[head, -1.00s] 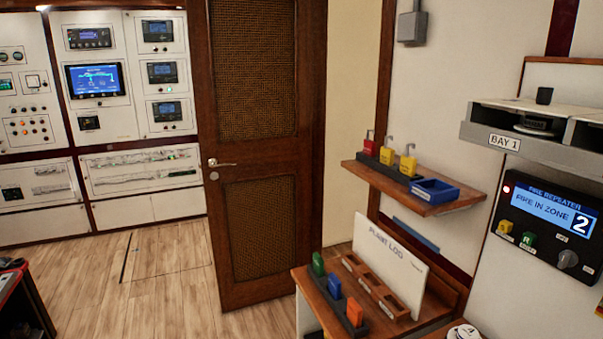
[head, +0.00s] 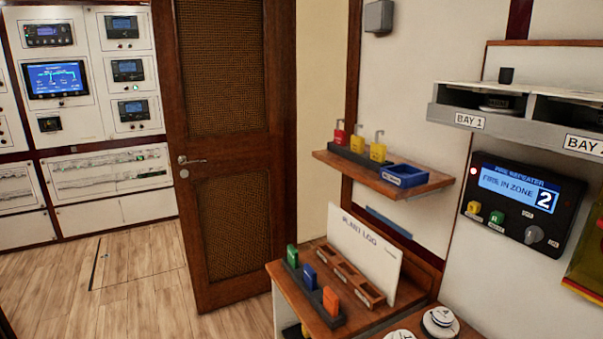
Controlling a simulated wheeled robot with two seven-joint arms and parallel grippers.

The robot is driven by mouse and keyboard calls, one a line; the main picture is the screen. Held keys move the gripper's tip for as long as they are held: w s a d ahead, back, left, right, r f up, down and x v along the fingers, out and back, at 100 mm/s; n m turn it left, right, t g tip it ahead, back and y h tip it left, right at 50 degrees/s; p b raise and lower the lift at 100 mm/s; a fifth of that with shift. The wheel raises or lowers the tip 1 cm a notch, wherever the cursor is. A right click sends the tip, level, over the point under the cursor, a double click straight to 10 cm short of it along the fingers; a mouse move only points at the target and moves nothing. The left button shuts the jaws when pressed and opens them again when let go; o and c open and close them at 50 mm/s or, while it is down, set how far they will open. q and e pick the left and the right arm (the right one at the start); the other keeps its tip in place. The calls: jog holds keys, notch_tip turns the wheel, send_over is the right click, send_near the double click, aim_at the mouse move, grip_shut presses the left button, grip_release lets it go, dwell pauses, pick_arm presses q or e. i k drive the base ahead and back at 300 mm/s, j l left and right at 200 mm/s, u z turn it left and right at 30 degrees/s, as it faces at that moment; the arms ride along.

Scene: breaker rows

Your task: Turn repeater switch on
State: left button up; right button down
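The fire repeater panel (head: 520,208) is a dark box on the wall at the right of the head view. Its blue screen (head: 518,191) reads "FIRE IN ZONE 2", and a red light (head: 473,170) glows at its upper left. Below the screen are a yellow button (head: 474,207), a green button (head: 497,216) and a grey rotary switch (head: 533,235). The switch's labels are too small to read, so its setting cannot be told. Neither of my grippers is in view.
A shelf labelled "BAY 1" (head: 470,121) juts out above the panel. A small wooden shelf (head: 385,178) holds several padlocks and a blue tray. Below, a wooden desk (head: 300,300) holds coloured tags and a plant log board (head: 362,250). A wooden door (head: 225,150) stands left; floor there is clear.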

aim_at(534, 234)
jog(key=l+z, duration=0.1)
jog(key=z, duration=0.3)
jog(key=i+z, duration=0.1)
jog(key=z, duration=0.75)
jog(key=i+l, duration=0.05)
